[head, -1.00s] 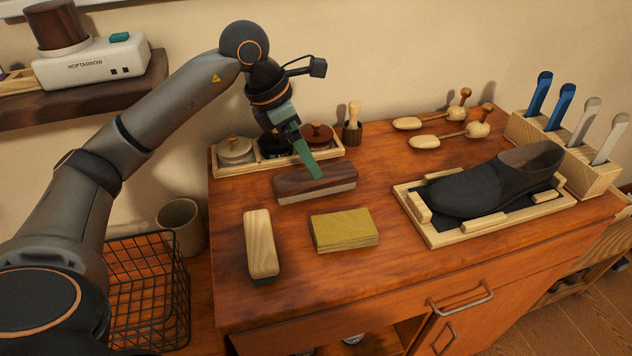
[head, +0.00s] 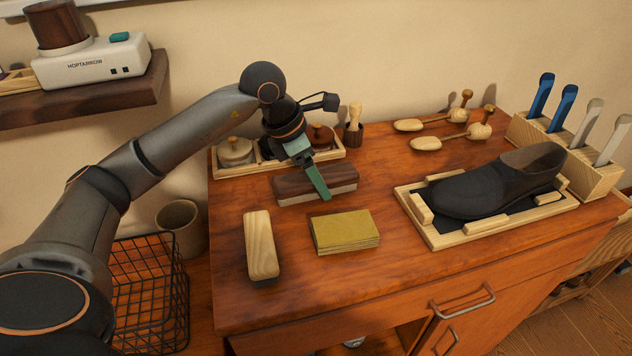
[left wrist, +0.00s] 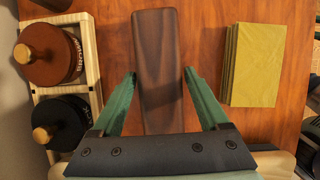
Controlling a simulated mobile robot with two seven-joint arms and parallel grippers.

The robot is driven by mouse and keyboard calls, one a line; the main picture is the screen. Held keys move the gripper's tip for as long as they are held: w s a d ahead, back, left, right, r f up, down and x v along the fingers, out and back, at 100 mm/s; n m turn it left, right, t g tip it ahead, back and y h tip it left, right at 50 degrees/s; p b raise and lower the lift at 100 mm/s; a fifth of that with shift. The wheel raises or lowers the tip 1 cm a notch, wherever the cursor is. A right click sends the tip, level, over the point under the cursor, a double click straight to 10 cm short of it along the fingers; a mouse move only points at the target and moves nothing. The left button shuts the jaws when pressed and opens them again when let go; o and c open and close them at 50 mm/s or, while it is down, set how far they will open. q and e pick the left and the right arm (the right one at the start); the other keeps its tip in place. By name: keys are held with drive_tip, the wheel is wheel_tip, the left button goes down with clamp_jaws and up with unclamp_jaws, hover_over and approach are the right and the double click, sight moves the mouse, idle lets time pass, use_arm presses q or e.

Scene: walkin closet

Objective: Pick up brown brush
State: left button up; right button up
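The brown brush (head: 293,186), a dark wooden block with pale bristles underneath, lies on the table in front of the polish tray. It also shows in the left wrist view (left wrist: 158,70), its near end between the fingers. My left gripper (head: 322,186) is over the brush, and one green finger hides part of it in the head view. In the left wrist view the gripper (left wrist: 160,85) is open, its fingers on either side of the brush with a gap at each side. I cannot tell the height of the fingertips exactly. My right gripper is not in view.
A tray of polish tins (head: 222,172) stands behind the brush. A light wooden brush (head: 260,245) and a yellow cloth stack (head: 345,232) lie in front. A black shoe (head: 490,185) sits in a wooden frame to the right. Bare tabletop lies between cloth and shoe frame.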

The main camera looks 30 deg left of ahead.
use_arm(q)
drive_tip(key=c, duration=1)
drive_tip(key=shift+c, duration=0.2)
drive_tip(key=shift+r, duration=0.1)
